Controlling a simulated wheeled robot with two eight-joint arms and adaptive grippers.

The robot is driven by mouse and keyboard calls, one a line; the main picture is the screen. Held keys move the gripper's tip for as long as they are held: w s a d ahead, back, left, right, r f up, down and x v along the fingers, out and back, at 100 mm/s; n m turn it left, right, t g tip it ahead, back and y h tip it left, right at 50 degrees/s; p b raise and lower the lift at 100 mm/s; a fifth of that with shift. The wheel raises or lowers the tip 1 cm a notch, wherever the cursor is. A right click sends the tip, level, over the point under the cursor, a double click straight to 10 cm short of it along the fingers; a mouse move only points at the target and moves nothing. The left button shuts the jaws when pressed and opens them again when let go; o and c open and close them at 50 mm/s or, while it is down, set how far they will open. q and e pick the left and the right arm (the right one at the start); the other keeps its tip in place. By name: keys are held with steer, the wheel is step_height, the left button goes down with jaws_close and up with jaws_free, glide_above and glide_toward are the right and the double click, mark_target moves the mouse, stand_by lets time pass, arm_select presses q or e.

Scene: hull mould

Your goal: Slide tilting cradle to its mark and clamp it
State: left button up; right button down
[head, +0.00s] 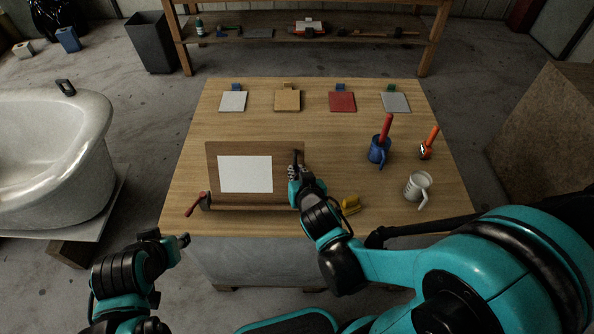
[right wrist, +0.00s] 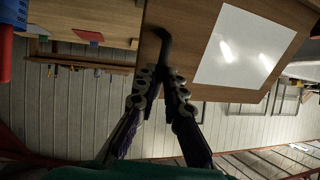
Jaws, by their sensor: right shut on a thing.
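The tilting cradle (head: 283,160) is a brown board tilted up at the table's front edge, with a white sheet (head: 245,174) on its face and a ledge along its bottom. A lever with a red handle (head: 194,206), seemingly a clamp, sits at its lower left corner. My right gripper (head: 297,172) is shut on a dark handle at the board's right edge. In the right wrist view the fingers (right wrist: 160,75) close on this curved black handle (right wrist: 163,38). My left gripper (head: 183,240) is empty, off the table's front left; its jaw opening is unclear. I cannot make out the mark.
A blue mug (head: 378,152) holding a red-handled tool, an orange-handled tool (head: 428,144) and a white mug (head: 417,187) stand at right. Several coloured squares line the back. A white tub (head: 50,150) stands left.

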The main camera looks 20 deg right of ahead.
stand_by(0.3)
steer(key=c, duration=1.6)
jaws_free()
steer(key=shift+s, duration=0.1)
steer(key=v, duration=1.2)
steer(key=shift+s+d+f+n+g+y, duration=0.1)
steer(key=shift+s+d+f+n+g, duration=0.2)
steer(key=shift+s+d+g, duration=0.45)
steer(key=shift+s+d+f+n+g+y, duration=0.1)
steer(key=shift+s+d+f+n+g, duration=0.25)
steer(key=shift+g, duration=0.65)
steer(key=shift+s+d+f+n+g+y, duration=0.1)
steer(key=shift+s+d+f+n+g, duration=0.15)
steer(key=shift+s+d+g, duration=0.5)
